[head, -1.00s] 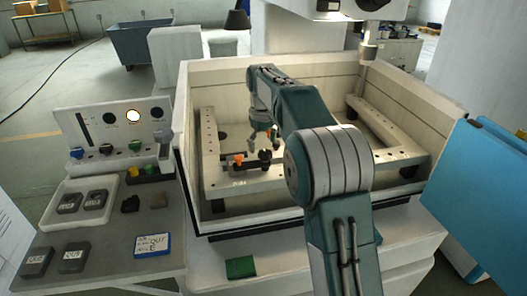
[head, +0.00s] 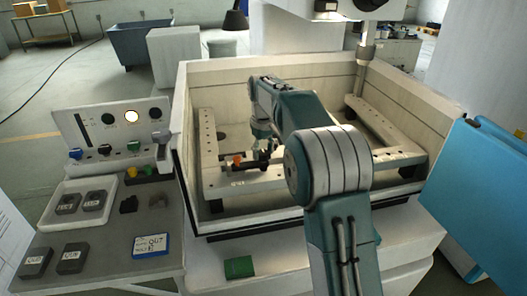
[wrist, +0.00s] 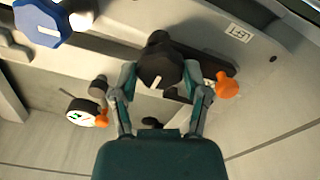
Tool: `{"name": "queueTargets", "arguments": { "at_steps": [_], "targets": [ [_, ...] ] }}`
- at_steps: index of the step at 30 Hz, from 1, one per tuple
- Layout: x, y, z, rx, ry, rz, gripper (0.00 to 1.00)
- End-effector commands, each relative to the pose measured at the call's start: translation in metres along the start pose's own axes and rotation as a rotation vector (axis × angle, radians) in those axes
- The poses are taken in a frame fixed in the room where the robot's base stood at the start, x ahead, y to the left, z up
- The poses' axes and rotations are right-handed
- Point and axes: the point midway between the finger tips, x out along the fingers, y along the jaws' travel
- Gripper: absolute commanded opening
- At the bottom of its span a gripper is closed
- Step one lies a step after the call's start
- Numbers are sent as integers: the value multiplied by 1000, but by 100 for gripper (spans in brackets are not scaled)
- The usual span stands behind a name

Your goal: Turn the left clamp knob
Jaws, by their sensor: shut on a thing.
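A black faceted clamp knob (wrist: 158,68) with a white mark sits on a dark bar in the wrist view. My gripper (wrist: 161,80) has one finger on each side of it and is shut on it. In the head view my gripper (head: 263,144) reaches down to the front left part of the work frame and partly hides the knob there. An orange knob (wrist: 228,85) stands beside the right finger in the wrist view. It also shows just left of my gripper in the head view (head: 238,160). I cannot tell how far the black knob is turned.
A blue faceted piece (wrist: 42,20) and a round dial (wrist: 82,112) lie left of the fingers. The pale tank wall (head: 185,150) stands left of the arm. A side table (head: 110,235) holds small dark blocks. A blue door (head: 480,190) stands right.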

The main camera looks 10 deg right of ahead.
Motion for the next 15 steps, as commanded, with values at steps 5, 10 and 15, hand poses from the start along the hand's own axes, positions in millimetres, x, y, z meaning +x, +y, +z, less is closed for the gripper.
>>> {"name": "queueTargets", "arguments": {
  "at_steps": [5,10,15],
  "targets": [
    [4,0,0,137,-5,-2,12],
    [4,0,0,262,-6,-2,12],
    [4,0,0,310,-7,-2,12]
  ]
}}
